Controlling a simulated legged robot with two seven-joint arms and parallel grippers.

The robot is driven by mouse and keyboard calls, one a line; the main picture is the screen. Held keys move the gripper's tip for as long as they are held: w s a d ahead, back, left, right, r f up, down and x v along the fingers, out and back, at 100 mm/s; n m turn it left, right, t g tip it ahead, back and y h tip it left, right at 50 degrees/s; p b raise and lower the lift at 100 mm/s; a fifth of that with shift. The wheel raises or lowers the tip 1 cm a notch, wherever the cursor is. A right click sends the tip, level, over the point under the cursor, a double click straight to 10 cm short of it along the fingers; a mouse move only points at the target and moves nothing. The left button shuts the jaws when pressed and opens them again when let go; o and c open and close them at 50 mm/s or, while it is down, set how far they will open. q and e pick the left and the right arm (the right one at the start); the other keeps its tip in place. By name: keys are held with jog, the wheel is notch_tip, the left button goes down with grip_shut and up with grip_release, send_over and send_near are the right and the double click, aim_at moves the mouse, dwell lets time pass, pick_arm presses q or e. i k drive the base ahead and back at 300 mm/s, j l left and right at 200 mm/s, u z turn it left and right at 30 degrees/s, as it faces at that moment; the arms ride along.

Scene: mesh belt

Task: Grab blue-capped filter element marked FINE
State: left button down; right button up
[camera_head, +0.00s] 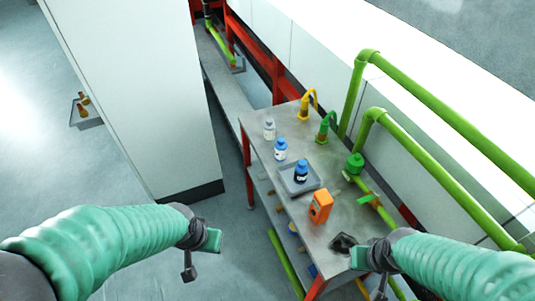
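Two blue-capped items stand on the grey metal bench. One is a white-bodied bottle shape (280,150) near the bench's left edge. The other is a dark blue one (301,172) with a white label, upright in a shallow grey tray (314,183). The labels are too small to read, so I cannot tell which is marked FINE. My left gripper (201,256) is open and empty, left of the bench and apart from it. My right gripper (368,272) appears open and empty, over the bench's near right end, away from both blue-capped items.
A white-capped bottle (269,129) stands farther back. Yellow (306,103) and green (326,127) taps and green pipes (440,180) line the right. A white cabinet (140,90) stands left.

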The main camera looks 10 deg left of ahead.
aim_at(281, 146)
jog(key=k+z, duration=0.3)
jog(key=z, duration=0.15)
jog(key=k+l+z, duration=0.15)
jog(key=k+z, duration=0.15)
jog(key=z, duration=0.2)
jog(key=k+l+z, duration=0.25)
jog(key=z, duration=0.2)
jog(key=j+z, duration=0.1)
jog(key=j, duration=0.5)
jog(key=j+z, duration=0.15)
jog(key=j, duration=0.4)
jog(key=k+j+z, duration=0.1)
jog(key=j, duration=0.5)
jog(key=j+z, duration=0.1)
jog(key=j, duration=0.45)
jog(key=k+j+z, duration=0.15)
jog(key=j, duration=0.4)
jog(key=k+j, duration=0.1)
jog(key=j, duration=0.4)
jog(key=k+j, duration=0.1)
jog(key=j, duration=0.4)
jog(key=k+j, duration=0.1)
jog(key=j, duration=0.35)
jog(key=k+j, duration=0.1)
jog(key=j, duration=0.4)
jog(key=k+j, duration=0.1)
jog(key=j, duration=0.4)
